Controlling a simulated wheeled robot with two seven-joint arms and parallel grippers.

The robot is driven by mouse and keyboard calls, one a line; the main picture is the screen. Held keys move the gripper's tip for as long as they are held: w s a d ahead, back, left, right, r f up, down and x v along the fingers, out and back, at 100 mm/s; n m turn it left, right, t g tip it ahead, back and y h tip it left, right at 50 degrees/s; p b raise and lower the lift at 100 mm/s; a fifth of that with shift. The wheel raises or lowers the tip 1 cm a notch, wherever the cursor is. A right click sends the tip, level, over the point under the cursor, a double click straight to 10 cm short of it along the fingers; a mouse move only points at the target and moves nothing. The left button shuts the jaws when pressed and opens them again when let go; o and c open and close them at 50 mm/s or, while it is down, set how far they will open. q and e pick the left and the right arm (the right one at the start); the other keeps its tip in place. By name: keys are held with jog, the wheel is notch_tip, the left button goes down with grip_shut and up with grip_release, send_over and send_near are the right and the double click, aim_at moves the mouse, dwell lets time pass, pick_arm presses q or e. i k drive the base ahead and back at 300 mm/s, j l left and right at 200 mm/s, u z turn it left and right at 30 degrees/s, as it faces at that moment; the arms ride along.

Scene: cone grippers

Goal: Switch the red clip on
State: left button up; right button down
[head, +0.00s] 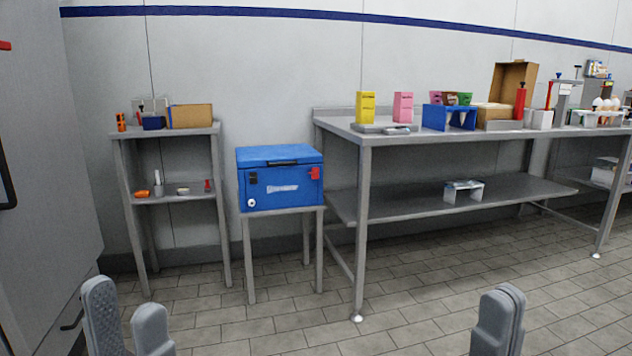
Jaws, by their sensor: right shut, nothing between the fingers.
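The red clip (315,173) is on the front of a blue box (280,196), near its upper right corner. It is too small to tell how it is set. A black clip (253,178) is at the box's upper left. The box lid looks closed. My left gripper (125,300) is at the bottom left with its two fingers apart and nothing between them. My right gripper (500,300) is at the bottom right with its fingers together and empty. Both are well apart from the box.
The blue box stands on a small grey stand (284,211). A grey shelf (172,133) is to its left, and a long steel table (390,139) with many items is to its right. The tiled floor (260,325) in front is clear.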

aim_at(315, 170)
jog(key=i+j, duration=0.15)
jog(key=i, duration=0.35)
jog(key=i+j, duration=0.2)
jog(key=i, duration=0.3)
jog(key=i+j+z, duration=0.1)
jog(key=i, duration=0.4)
jog(key=i+j, duration=0.25)
jog(key=i, duration=0.2)
jog(key=i+j, duration=0.2)
jog(key=i, duration=0.3)
jog(key=i+j, duration=0.2)
jog(key=i, duration=0.3)
jog(key=z, duration=0.05)
